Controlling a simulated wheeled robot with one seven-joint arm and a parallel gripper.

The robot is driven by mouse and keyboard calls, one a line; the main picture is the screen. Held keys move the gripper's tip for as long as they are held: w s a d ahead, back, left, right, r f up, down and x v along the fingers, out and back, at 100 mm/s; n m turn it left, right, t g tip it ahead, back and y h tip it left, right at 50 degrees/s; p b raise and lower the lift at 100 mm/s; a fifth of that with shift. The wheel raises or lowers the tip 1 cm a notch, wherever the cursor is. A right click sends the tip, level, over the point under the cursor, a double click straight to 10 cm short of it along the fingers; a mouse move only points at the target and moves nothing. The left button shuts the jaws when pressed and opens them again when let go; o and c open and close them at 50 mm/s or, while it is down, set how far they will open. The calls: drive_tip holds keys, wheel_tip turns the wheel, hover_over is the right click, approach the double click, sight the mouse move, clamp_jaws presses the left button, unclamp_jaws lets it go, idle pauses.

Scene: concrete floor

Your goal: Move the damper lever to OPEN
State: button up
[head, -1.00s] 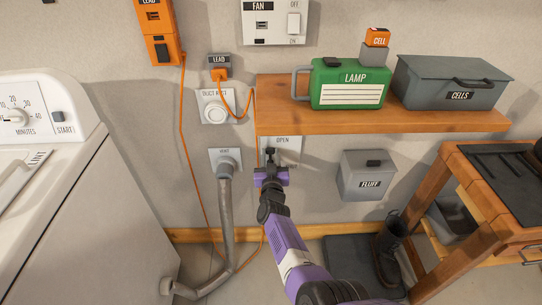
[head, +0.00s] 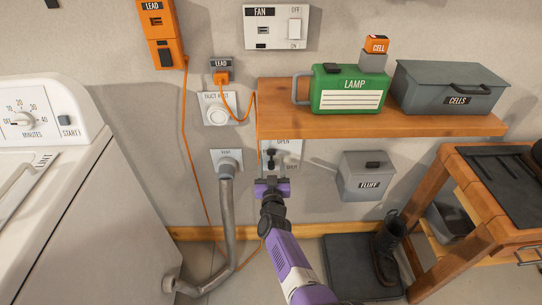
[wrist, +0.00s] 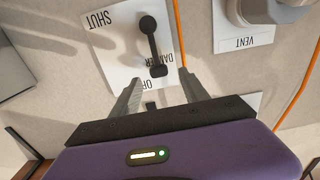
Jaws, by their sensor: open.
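The white damper plate (head: 290,147) is on the wall just under the shelf, with OPEN at its top and SHUT at its lower right. The black damper lever (head: 271,160) stands about upright on it, its upper end near OPEN. In the wrist view the plate (wrist: 113,58) appears upside down. There the lever (wrist: 152,45) runs from a round end to a blocky end beside the partly hidden OPEN word. My gripper (head: 271,182) is open and empty just below the lever. In the wrist view its fingers (wrist: 161,76) are spread, with the lever beyond them, seemingly untouched.
A wooden shelf (head: 390,122) juts out just above the plate. A vent hose (head: 227,210) and an orange cord (head: 187,140) hang at the left. A grey FLUFF box (head: 367,178) is on the wall at the right. The wall between the plate and that box is clear.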

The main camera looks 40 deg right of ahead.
drive_tip(key=p+v, duration=0.1)
drive_tip(key=v, duration=0.2)
drive_tip(key=shift+s+a, duration=0.1)
drive_tip(key=shift+s, duration=0.2)
idle(0.4)
